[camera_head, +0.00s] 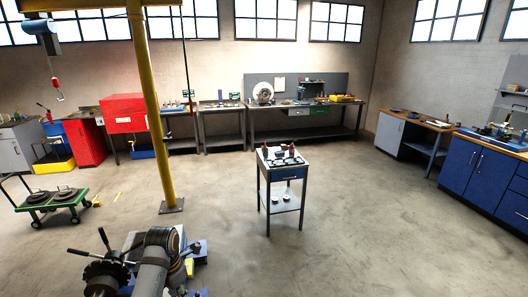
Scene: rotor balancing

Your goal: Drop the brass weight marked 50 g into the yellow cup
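Neither of my grippers is in view. I cannot make out a brass weight marked 50 g or a yellow cup. A small stand with a blue drawer (288,174) is in the middle of the floor. Several small dark and reddish items sit on its top, too small to identify. A few pale items lie on its lower shelf. A machine with a grey cylinder (152,270) and a dark handled wheel is at the bottom left, cut off by the frame. A small yellow part (189,267) shows beside it, its kind unclear.
A yellow post (158,120) stands on the floor left of centre. A green cart (55,199) carries dark discs at the left. Benches (300,106) line the back wall, and blue cabinets (480,172) stand at the right. The floor around the stand is clear.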

